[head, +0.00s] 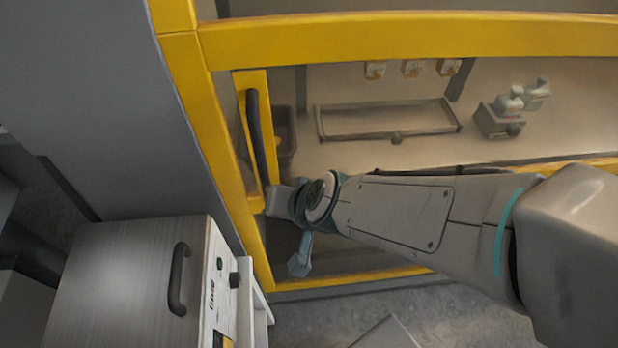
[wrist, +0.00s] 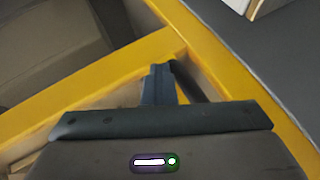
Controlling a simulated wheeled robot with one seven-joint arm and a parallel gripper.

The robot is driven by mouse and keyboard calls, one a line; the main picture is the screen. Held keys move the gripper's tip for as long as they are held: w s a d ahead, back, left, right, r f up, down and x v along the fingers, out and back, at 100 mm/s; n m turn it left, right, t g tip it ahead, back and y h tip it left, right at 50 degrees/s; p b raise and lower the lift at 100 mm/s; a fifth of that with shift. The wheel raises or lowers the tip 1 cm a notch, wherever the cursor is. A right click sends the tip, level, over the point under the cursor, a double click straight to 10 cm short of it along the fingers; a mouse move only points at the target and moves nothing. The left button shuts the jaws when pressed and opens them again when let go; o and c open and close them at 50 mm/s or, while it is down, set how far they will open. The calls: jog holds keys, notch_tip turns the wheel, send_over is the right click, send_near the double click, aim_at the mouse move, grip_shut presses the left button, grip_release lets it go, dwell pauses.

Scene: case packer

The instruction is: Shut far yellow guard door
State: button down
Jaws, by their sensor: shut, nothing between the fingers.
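The yellow guard door shows in the head view as a yellow upright (head: 244,115) with a long dark handle (head: 256,137), inside the yellow guard frame at left. How far it stands open is hard to tell, and my arm hides part of it. My gripper (head: 277,201) is shut and empty, by the lower end of the handle. In the wrist view my shut fingers (wrist: 159,80) point at a corner of yellow bars (wrist: 165,48), with the dark handle (wrist: 187,80) just right of them. Whether they touch is unclear.
A grey metal box (head: 135,285) with a dark handle stands at lower left. A grey panel (head: 90,90) fills the upper left. Behind the frame are a tray (head: 390,121), a dark bin (head: 284,150) and small white fixtures (head: 497,118). Grey floor shows at the bottom.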

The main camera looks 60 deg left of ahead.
jog(key=shift+s, duration=0.25)
jog(key=w+d+r+b, duration=0.4)
jog(key=d+r, duration=0.3)
jog(key=d, duration=0.2)
jog(key=shift+r+b, duration=0.4)
jog(key=shift+b, duration=0.1)
jog(key=shift+w, duration=0.1)
jog(key=w+d+f+m+t+h, duration=0.3)
jog(key=w+d+m, duration=0.2)
jog(key=w+d, duration=0.95)
jog(key=w+d+f+m+h, duration=0.1)
jog(key=d+m+h, duration=0.1)
jog(key=d, duration=0.9)
jog(key=w+d+f+m+h, duration=0.1)
jog(key=d+f+m+h, duration=0.1)
jog(key=d, duration=1)
jog(key=shift+w+m+t+h, duration=0.3)
jog(key=shift+w+m+t, duration=0.1)
jog(key=shift+m, duration=0.4)
